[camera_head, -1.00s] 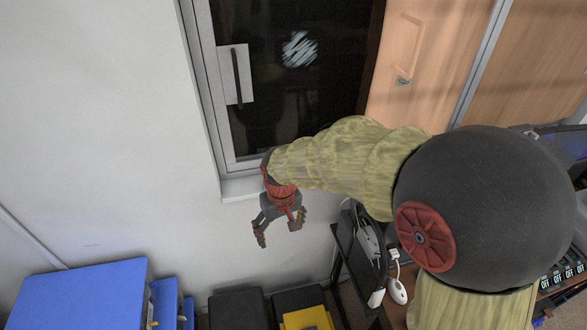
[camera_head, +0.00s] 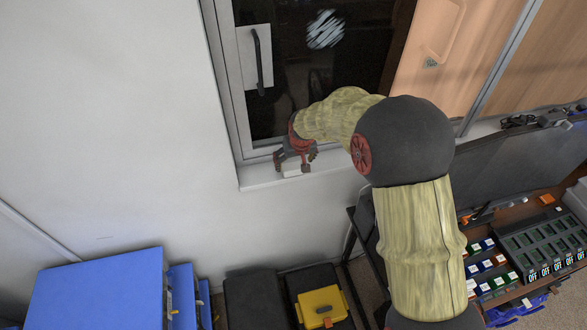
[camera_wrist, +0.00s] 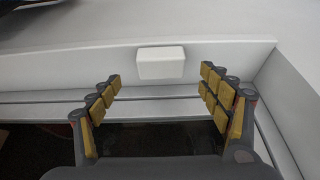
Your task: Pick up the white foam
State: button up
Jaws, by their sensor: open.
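The white foam (camera_wrist: 160,62) is a small white block. In the wrist view it lies on the pale window sill, just beyond the fingertips and between their lines. In the head view the foam (camera_head: 291,170) shows by the fingers, partly hidden by them. My gripper (camera_wrist: 160,80) is open, with padded fingers apart on the left and right and nothing between the tips. In the head view my gripper (camera_head: 294,161) is at the sill, close to the foam. I cannot tell whether any finger touches it.
The window frame (camera_head: 222,75) and its handle (camera_head: 258,62) rise behind the sill (camera_head: 262,182). A dark monitor (camera_head: 510,175) and a battery charger (camera_head: 540,245) are at right. The wall at left is bare.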

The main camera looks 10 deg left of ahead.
aim_at(293, 167)
jog(key=shift+x, duration=2.55)
jog(key=shift+s, duration=0.1)
jog(key=c, duration=0.3)
jog(key=c, duration=0.7)
jog(key=shift+c, duration=0.2)
